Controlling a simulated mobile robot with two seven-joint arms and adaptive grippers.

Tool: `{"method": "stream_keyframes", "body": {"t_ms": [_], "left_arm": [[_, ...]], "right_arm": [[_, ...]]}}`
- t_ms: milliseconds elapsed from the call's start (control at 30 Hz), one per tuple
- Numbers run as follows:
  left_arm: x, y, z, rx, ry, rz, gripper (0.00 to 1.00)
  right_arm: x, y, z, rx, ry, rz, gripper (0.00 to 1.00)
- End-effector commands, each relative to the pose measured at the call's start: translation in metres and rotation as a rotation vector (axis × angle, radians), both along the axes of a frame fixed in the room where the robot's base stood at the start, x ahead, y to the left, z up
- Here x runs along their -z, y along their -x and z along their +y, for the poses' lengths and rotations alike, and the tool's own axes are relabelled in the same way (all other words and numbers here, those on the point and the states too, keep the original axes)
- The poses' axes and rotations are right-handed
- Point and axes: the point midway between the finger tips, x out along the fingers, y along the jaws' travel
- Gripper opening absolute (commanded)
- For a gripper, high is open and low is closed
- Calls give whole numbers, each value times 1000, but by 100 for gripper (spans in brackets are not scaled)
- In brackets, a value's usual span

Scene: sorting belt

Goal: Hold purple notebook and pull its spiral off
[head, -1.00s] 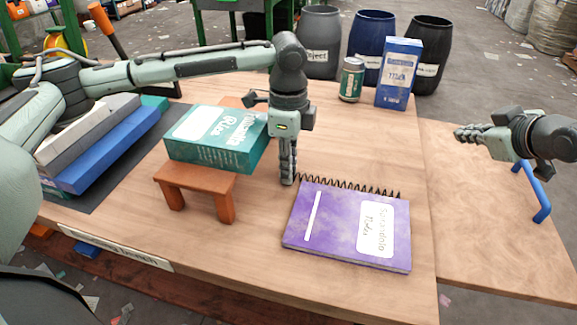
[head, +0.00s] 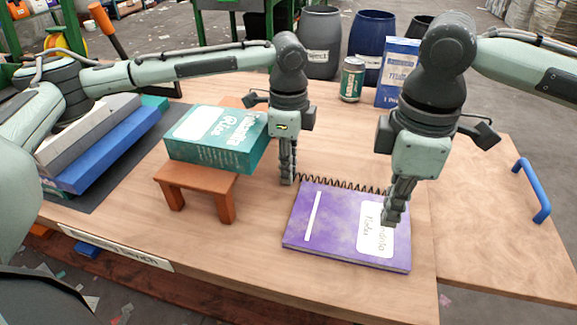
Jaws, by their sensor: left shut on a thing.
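The purple notebook (head: 330,228) lies flat on the wooden table, with a white label (head: 371,230) on its right half and a white stripe at left. Its black spiral (head: 345,184) runs along the far edge. My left gripper (head: 287,182) points down at the spiral's left end and is shut on it; its fingertips hide that end. My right gripper (head: 391,221) points down over the notebook's right part and covers some of the label and the spiral's right end. Its fingers are seen edge-on, so I cannot tell their opening or whether they touch the cover.
A teal box (head: 215,140) rests on a small orange-brown stand (head: 196,180) left of my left gripper. A can (head: 352,80) and a blue-white box (head: 397,72) stand at the back. A blue handle (head: 533,190) is at the right. The table in front of the notebook is clear.

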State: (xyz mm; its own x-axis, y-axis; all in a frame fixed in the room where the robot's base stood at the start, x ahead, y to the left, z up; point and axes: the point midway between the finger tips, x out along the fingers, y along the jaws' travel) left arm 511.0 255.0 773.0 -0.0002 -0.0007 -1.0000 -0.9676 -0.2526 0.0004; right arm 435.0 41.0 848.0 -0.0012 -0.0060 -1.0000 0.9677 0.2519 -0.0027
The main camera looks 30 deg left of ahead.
Motion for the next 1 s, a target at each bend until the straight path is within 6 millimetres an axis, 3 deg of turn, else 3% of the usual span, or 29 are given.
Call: {"method": "stream_keyframes", "body": {"t_ms": [300,500,1000], "left_arm": [[0,0,0,0,1,0,0],[0,0,0,0,1,0,0],[0,0,0,0,1,0,0]], "right_arm": [[39,0,0,2,-4,2,0],[55,0,1,1,-5,0,0],[58,-1,1,1,-6,-2,0]]}}
